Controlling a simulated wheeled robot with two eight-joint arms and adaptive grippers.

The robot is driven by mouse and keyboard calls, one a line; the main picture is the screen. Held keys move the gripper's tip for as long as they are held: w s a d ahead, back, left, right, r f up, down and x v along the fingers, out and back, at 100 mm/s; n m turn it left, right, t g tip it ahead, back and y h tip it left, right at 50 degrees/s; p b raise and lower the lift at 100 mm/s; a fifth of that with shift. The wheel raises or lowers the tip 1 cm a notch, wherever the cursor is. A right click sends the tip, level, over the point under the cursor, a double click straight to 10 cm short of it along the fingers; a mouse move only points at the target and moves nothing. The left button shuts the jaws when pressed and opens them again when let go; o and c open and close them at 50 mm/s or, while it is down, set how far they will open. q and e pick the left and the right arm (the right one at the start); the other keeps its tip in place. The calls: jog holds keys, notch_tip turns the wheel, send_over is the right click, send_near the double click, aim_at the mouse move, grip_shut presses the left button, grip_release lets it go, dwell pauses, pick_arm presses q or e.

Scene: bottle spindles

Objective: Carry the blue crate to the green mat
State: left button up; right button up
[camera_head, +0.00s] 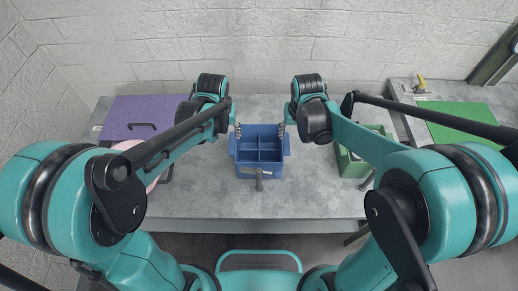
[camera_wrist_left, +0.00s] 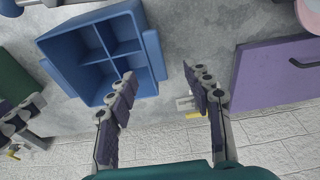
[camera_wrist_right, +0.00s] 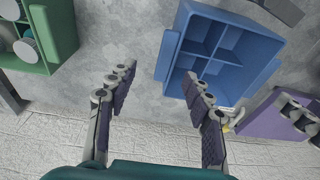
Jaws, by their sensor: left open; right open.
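The blue crate (camera_head: 247,171) stands on the grey table in front of me; its four compartments look empty. It has a flange on each side, seen in the left wrist view (camera_wrist_left: 152,55) and the right wrist view (camera_wrist_right: 167,55). My left gripper (camera_head: 236,130) is open at the crate's left side, its fingertips around the flange's end in the picture. My right gripper (camera_head: 283,130) is open at the right side, likewise. I cannot tell whether either touches the crate. The green mat (camera_head: 462,124) lies on a separate table at the right, partly hidden by my right arm.
A green crate (camera_head: 351,166) holding round pieces (camera_wrist_right: 27,50) stands right of the blue one. A purple panel (camera_head: 137,108) with a dark handle lies at the left. A pink round thing (camera_head: 152,180) is partly behind my left arm. A brick wall (camera_head: 250,45) closes the back.

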aim_at(233, 143)
pick_arm(q)
jog(key=shift+w+d+f+g, duration=0.15)
jog(key=shift+w+d+f, duration=0.1)
jog(key=shift+w+f, duration=0.2)
jog(key=shift+w+d+f+g, duration=0.2)
jog(key=shift+w+f, duration=0.1)
jog(key=shift+f, duration=0.15)
pick_arm(e)
jog(key=shift+w+a+f+g, duration=0.3)
jog(key=shift+w+a+f, duration=0.4)
jog(key=shift+f, duration=0.2)
pick_arm(q)
jog(key=shift+f, duration=0.2)
pick_arm(e)
jog(key=shift+w+a+f, duration=0.1)
jog(key=shift+f, duration=0.1)
pick_arm(q)
jog(key=shift+d, duration=0.1)
jog(key=shift+w+f, duration=0.15)
jog(key=shift+f, duration=1.15)
jog(key=shift+w+f, duration=0.2)
jog(key=shift+f, duration=1.1)
jog(key=shift+w+f, duration=0.15)
jog(key=shift+f, duration=1.15)
pick_arm(e)
jog(key=shift+w+f, duration=0.25)
jog(key=shift+f, duration=1.7)
jog(key=shift+w+f, duration=0.2)
jog(key=shift+f, duration=1.75)
